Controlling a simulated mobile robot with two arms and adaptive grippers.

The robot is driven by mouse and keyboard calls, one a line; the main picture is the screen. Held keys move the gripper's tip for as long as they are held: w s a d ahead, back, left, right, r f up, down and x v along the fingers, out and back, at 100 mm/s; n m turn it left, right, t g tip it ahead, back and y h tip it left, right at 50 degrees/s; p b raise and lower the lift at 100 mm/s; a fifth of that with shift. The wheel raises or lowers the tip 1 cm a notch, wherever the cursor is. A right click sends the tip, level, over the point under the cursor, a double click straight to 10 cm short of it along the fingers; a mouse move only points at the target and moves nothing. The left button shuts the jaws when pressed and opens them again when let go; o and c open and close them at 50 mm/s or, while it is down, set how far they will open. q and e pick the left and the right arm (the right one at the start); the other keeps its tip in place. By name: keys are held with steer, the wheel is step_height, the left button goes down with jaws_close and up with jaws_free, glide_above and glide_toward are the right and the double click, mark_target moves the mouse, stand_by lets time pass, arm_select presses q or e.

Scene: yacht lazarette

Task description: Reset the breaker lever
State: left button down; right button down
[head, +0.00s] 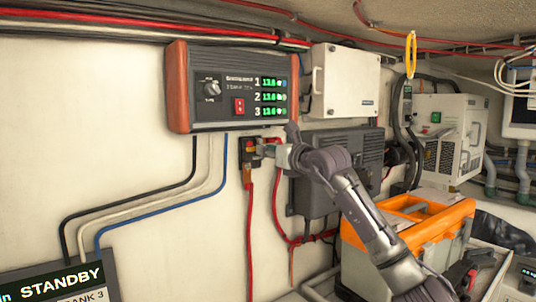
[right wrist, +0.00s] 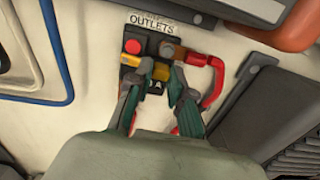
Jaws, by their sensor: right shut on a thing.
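The breaker is a small dark block (head: 248,158) on the pale wall below the control panel. In the right wrist view it has a red button (right wrist: 165,48) and a yellow lever (right wrist: 161,72), under a label reading "OUTLETS". My right gripper (head: 268,152) is at the breaker, its arm reaching in from the lower right. My left gripper is not in view.
A panel (head: 226,87) with a knob, red switch and green readouts hangs just above the breaker. A dark grey finned box (head: 340,150) is close on the right. Red cables (head: 250,235) run below. An orange-topped toolbox (head: 440,215) stands lower right beneath my right arm.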

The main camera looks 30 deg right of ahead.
steer(key=shift+r+n, duration=0.15)
steer(key=shift+n, duration=0.15)
steer(key=c, duration=1)
jaws_free()
steer(key=shift+c, duration=0.2)
steer(key=s+d, duration=0.1)
steer(key=s, duration=1.1)
steer(key=shift+d, duration=0.35)
